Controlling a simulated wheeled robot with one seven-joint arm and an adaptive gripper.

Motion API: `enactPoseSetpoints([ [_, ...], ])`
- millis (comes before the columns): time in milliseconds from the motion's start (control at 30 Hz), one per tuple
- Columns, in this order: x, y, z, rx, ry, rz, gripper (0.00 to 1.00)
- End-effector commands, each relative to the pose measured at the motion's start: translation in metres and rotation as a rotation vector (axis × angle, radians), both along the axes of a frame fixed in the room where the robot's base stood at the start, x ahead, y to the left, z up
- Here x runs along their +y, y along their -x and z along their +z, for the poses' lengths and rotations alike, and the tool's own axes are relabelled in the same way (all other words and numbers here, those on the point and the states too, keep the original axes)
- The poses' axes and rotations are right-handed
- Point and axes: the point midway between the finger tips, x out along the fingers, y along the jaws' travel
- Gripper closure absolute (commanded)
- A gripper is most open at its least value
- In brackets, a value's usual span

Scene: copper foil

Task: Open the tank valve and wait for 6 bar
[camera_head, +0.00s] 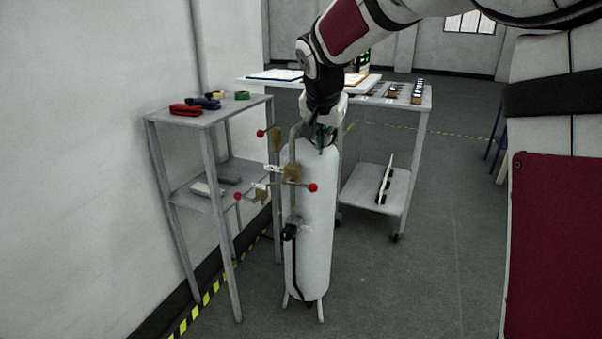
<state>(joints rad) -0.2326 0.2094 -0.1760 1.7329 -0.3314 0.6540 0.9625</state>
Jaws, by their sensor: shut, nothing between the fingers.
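A tall white tank (317,215) stands upright on short legs at the middle of the head view. Pipework with brass-coloured fittings (291,172) and red-ball levers runs along its left side. One red ball (313,188) is in front of the tank, another (238,196) is to its left, and a third (260,133) is higher up. My gripper (322,146) points down at the top of the tank. It is shut, with nothing visible held. The tank's top fitting is largely hidden behind it, so I cannot tell whether they touch. No pressure reading is legible.
A grey shelf (185,118) with red and blue tools stands close at the left. A wheeled table (425,102) with papers and small parts stands behind the tank. Open floor (450,260) lies to the right. Yellow-black tape (205,300) runs along the left wall.

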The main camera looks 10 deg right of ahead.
Motion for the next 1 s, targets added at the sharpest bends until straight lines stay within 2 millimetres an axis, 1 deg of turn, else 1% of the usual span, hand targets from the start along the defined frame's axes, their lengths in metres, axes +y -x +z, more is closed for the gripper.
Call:
enactPoseSetpoints([
  [100,0.000,-0.004,-0.003,-0.004,0.000,-0.005,1.00],
  [400,0.000,-0.004,-0.003,-0.003,0.000,-0.005,1.00],
  [533,-0.001,-0.007,-0.010,-0.001,0.000,-0.005,1.00],
  [667,-0.005,-0.017,-0.026,0.001,0.000,-0.006,1.00],
  [1000,-0.018,-0.054,-0.080,-0.001,0.000,-0.006,1.00],
])
